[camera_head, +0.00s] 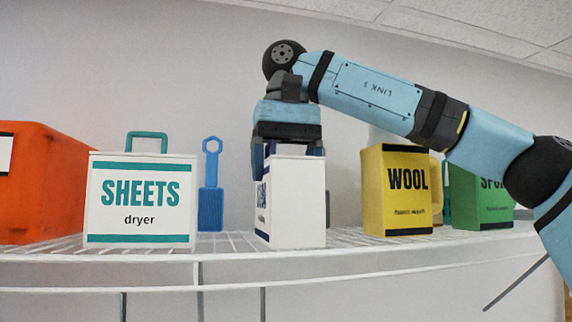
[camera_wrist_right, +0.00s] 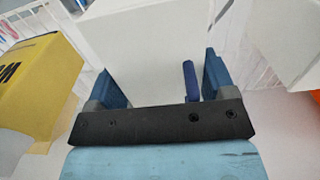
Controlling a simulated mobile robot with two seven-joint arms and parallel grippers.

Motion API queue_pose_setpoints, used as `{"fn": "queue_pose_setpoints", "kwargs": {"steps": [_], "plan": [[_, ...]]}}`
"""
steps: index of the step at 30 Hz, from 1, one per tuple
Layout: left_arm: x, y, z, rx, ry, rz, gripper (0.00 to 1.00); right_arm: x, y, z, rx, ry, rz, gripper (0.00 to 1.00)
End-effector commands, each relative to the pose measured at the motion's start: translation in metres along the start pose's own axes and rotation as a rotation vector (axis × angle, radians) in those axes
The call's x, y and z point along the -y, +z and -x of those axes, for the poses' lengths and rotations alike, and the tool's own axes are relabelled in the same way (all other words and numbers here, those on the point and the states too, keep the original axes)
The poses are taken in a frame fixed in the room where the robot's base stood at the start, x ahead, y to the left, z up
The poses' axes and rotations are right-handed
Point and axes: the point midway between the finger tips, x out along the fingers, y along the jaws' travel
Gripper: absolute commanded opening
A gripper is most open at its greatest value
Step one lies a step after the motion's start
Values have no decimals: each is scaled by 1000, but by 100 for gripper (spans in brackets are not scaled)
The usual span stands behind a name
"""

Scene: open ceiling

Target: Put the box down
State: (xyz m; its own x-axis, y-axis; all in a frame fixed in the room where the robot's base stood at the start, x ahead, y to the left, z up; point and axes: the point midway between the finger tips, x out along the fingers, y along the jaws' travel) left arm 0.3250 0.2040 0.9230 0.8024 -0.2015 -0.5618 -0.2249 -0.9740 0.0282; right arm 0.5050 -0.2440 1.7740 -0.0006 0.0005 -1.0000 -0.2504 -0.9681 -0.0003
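A white box (camera_head: 298,205) with dark blue bands and lettering stands upright on the wire shelf. It fills the middle of the right wrist view (camera_wrist_right: 143,45). My right gripper (camera_head: 290,148) is directly above its top, pointing down. In the wrist view its blue fingers (camera_wrist_right: 162,78) are wide apart, with a narrow dark blue piece (camera_wrist_right: 191,82), apparently the box's handle, between them and nearer the right finger. A gap shows beside that piece. Whether a finger touches the box's edge is hard to tell. My left gripper is not in view.
The wire shelf (camera_head: 225,262) also holds a SHEETS dryer box (camera_head: 141,222), an orange container (camera_head: 45,200), a blue tool (camera_head: 211,195), a yellow WOOL box (camera_head: 402,205) and a green box (camera_head: 488,208). Small gaps lie on both sides of the white box.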

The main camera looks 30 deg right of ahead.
Motion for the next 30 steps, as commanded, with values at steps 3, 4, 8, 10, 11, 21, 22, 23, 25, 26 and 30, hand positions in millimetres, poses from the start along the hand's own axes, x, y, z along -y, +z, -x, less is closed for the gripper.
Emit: {"fn": "queue_pose_setpoints", "kwargs": {"steps": [3,4,8,10,11,21,22,23,25,26,30], "plan": [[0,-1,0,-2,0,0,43,0,0,1,-2,-2,0,100],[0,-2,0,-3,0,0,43,0,0,1,-2,-2,0,100],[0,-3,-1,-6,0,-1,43,0,0,0,1,1,0,100],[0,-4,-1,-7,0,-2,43,0,0,0,1,1,0,100],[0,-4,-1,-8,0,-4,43,0,0,0,1,1,0,100],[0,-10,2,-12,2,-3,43,1,2,48,-7,1,-5,100],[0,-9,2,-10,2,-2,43,0,2,54,-9,0,-6,100],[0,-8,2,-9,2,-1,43,1,2,58,-7,2,-5,100],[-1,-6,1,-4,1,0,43,1,2,71,-7,2,-5,100],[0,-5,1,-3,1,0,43,0,2,77,-9,1,-6,100],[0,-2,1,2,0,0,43,1,2,95,-6,2,-4,100]]}}
